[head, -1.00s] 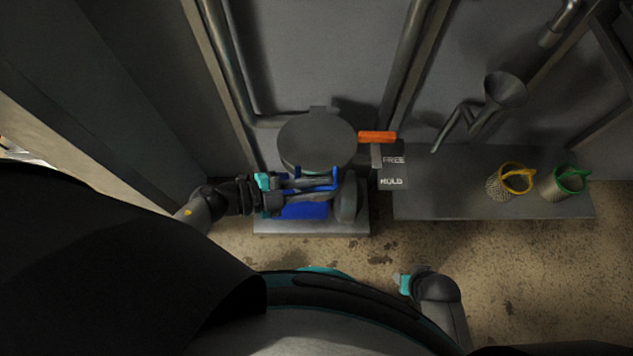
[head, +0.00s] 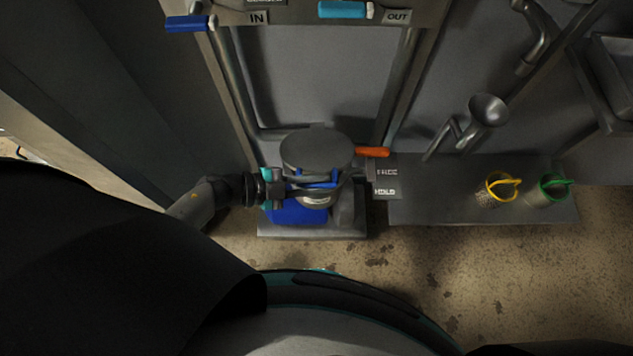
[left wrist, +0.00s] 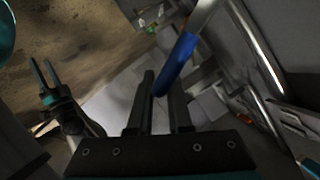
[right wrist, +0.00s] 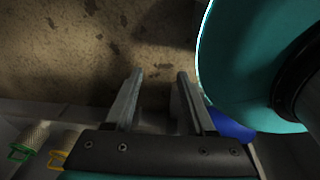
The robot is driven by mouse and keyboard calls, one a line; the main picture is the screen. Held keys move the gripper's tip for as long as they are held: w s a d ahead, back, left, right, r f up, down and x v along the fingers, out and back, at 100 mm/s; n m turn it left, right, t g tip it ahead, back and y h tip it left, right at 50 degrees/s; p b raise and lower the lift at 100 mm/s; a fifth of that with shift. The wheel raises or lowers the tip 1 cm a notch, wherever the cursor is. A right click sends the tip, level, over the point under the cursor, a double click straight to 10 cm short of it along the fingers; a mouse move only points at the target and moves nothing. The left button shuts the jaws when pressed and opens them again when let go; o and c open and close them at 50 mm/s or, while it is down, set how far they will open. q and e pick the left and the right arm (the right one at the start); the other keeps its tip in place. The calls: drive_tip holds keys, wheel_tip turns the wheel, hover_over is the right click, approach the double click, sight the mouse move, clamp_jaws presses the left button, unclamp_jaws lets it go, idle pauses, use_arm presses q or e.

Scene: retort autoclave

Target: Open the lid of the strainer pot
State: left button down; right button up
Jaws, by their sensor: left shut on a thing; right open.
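The grey strainer pot has a round flat lid (head: 317,150), seen from above at the middle of the head view. I cannot tell whether the lid is raised from its seat. My left gripper (head: 325,181) reaches in from the left, just in front of the lid. It is shut on a blue handle (left wrist: 175,65), whose end lies between the fingers in the left wrist view. My right gripper (right wrist: 158,98) is open and empty over the floor in the right wrist view; its fingers also show in the left wrist view (left wrist: 45,75).
An orange lever (head: 373,152) stands right of the lid, by a FREE/HOLD plate (head: 385,180). Yellow-rimmed (head: 497,190) and green-rimmed (head: 549,188) baskets stand on the low shelf (head: 430,207). Blue (head: 190,23) and teal (head: 342,10) valve handles sit at the top.

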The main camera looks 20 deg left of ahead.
use_arm(q)
drive_tip(key=shift+w+r+p, duration=0.4)
drive_tip(key=shift+r+p, duration=0.15)
drive_tip(key=shift+r, duration=0.2)
drive_tip(key=w+r+n+p, duration=0.1)
drive_tip(key=r+p, duration=0.1)
drive_tip(key=w+r+g+p, duration=0.1)
drive_tip(key=r+p, duration=0.1)
drive_tip(key=w+a+r+n+p, duration=0.1)
drive_tip(key=w+r+p, duration=0.1)
drive_tip(key=shift+a+n+g+p, duration=0.1)
drive_tip(key=shift+n+g+p, duration=0.2)
drive_tip(key=shift+g+p, duration=0.1)
drive_tip(key=w+a+r+n+g+b, duration=0.1)
drive_tip(key=w+a+r+n+g, duration=0.1)
drive_tip(key=w+r, duration=0.3)
drive_tip(key=shift+w+a+r+n+h, duration=0.3)
drive_tip(key=shift+w+a+n, duration=0.1)
drive_tip(key=shift+w, duration=1.5)
use_arm(e)
drive_tip(key=s+a+r+g, duration=0.1)
drive_tip(key=s+a+r, duration=0.2)
drive_tip(key=s+r, duration=0.2)
drive_tip(key=shift+s+r, duration=0.15)
drive_tip(key=shift+r, duration=0.65)
use_arm(q)
drive_tip(key=c, duration=0.8)
unclamp_jaws()
drive_tip(key=shift+c, duration=0.2)
